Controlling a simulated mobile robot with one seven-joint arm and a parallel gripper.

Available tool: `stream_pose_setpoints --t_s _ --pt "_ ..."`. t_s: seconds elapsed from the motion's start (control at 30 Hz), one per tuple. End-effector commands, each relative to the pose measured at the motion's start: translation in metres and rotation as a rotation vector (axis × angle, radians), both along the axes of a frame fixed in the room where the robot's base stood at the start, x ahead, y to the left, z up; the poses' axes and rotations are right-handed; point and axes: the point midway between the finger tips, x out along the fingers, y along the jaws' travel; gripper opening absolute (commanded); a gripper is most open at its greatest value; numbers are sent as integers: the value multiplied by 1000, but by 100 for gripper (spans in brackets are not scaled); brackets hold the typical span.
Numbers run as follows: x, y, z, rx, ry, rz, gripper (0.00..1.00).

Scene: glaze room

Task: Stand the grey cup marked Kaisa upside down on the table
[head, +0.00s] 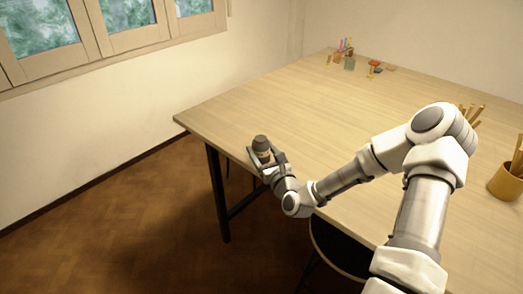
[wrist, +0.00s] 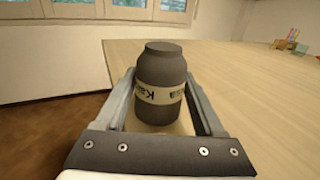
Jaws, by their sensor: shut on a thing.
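The grey cup marked Kaisa (head: 261,143) is dark grey with a pale name band. It also shows in the wrist view (wrist: 162,68), where it stands upright in line with the picture, its narrower end on top and the letters on the band upside down. My gripper (head: 267,156) is shut on the cup, one finger on each side, near the left front edge of the table (head: 300,130). In the wrist view the fingers (wrist: 163,98) flank the band. The cup's lower end is partly hidden, and I cannot tell whether it touches the table.
An ochre pot (head: 506,182) with sticks stands at the right. Several small items, among them a green jar (head: 350,62), stand at the far corner. The table's middle is clear. A dark seat (head: 340,250) is below the front edge.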

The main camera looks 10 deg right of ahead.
Motion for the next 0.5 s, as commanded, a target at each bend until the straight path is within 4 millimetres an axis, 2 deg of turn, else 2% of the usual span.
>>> stream_pose_setpoints --t_s 0.5 --pt "-1 0 -11 1 8 0 21"
